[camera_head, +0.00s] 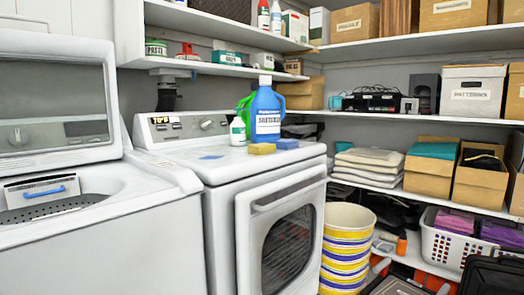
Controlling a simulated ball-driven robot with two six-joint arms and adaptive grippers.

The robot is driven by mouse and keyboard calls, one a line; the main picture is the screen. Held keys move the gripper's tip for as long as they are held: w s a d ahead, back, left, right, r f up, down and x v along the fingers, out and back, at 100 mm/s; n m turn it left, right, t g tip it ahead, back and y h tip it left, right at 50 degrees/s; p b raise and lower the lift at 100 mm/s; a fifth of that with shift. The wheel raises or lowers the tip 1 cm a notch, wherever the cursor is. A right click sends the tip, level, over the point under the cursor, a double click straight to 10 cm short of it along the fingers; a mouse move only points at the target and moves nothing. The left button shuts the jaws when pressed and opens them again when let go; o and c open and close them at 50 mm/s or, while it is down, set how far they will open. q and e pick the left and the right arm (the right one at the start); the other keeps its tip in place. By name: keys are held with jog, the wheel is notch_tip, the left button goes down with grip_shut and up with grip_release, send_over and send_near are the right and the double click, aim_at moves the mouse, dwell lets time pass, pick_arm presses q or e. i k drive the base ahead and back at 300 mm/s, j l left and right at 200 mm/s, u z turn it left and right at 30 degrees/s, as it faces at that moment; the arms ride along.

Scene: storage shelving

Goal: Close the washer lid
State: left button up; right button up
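The washer (90,245) is the white top-loading machine at the left of the head view, cut off by the left and lower picture edges. Its lid (58,60) has a glass window and stands raised at the back of the machine. A control panel with a knob (18,137) shows through the glass. The tub opening (55,206) is partly visible below the lid. A pale panel with a blue handle (43,192) shows at the opening. Neither of my grippers is in view.
A white dryer (222,225) stands right beside the washer, with bottles (267,112) and sponges (262,148) on top. A striped bucket (346,250) stands to its right. Shelves (425,118) with boxes line the back wall. A shelf (215,68) overhangs the dryer.

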aim_at(14, 44)
jog(key=u, duration=0.8)
jog(key=i+l+u, duration=0.2)
jog(key=u, duration=0.2)
jog(key=i+l+u, duration=0.25)
jog(key=u, duration=0.15)
jog(key=i+l+u, duration=0.25)
jog(key=u, duration=0.15)
jog(key=l, duration=0.1)
